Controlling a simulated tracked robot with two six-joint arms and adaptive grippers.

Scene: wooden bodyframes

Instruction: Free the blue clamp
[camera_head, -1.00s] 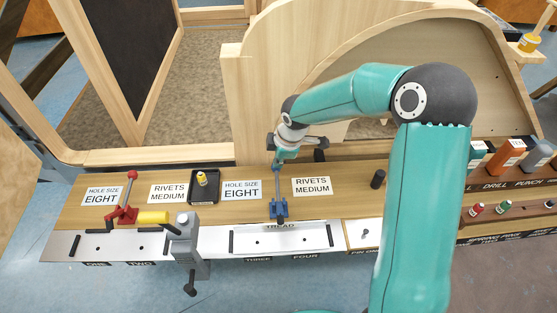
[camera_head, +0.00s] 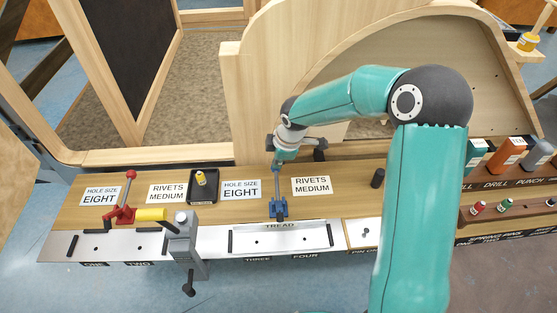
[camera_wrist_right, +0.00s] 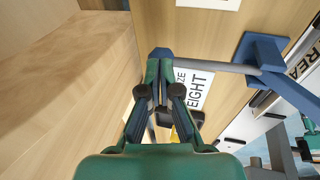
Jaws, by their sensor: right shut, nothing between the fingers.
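The blue clamp (camera_head: 279,207) stands on the wooden bench behind the white tread plate (camera_head: 285,238). Its grey lever rises toward my right gripper (camera_head: 277,162). In the right wrist view, the clamp's blue base (camera_wrist_right: 263,48) is at upper right, and the grey lever runs left to a blue end just beyond the gripper's fingertips (camera_wrist_right: 160,68). The right gripper is shut and empty, with its fingertips close by that lever end; I cannot tell whether they touch it. My left gripper is not in view.
A black tray (camera_head: 204,186) sits behind. A tall wooden panel (camera_head: 248,110) rises behind the bench.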

